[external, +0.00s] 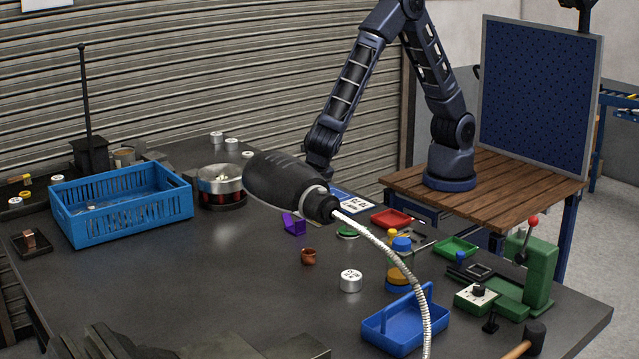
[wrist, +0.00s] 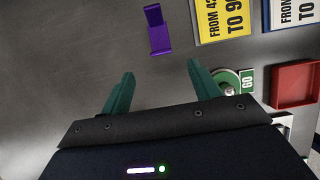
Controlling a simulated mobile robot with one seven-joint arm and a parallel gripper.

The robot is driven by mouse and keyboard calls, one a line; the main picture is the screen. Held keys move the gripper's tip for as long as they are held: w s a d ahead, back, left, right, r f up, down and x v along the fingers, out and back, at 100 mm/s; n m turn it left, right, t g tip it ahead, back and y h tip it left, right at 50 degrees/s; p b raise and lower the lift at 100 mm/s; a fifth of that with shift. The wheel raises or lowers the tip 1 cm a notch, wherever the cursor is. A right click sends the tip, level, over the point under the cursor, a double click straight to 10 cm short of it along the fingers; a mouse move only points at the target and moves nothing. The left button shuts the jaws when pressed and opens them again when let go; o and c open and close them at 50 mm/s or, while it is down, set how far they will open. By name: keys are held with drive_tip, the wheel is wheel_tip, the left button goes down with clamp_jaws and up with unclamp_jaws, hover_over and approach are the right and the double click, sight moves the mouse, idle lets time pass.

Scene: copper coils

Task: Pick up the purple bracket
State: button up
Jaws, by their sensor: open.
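The purple bracket (external: 294,223) lies on the dark table, partly hidden by the hanging tool in the external view. In the wrist view the purple bracket (wrist: 156,31) shows whole, an angled piece lying beyond my fingertips and roughly between their lines. My gripper (wrist: 160,82) is open and empty, its two green fingers spread apart above the table. The bracket is apart from both fingers. In the external view my gripper is hidden behind the hanging tool.
A hanging dark tool (external: 285,185) with a pale hose blocks part of the external view. Yellow and white cards (wrist: 222,18), a green disc (wrist: 228,82) and a red tray (wrist: 296,86) lie right of the bracket. Left of it the table is bare.

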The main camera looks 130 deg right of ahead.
sight(301, 229)
drive_tip(key=x, duration=1)
drive_tip(key=shift+f, duration=0.25)
drive_tip(key=c, duration=1.1)
drive_tip(key=shift+r, duration=0.15)
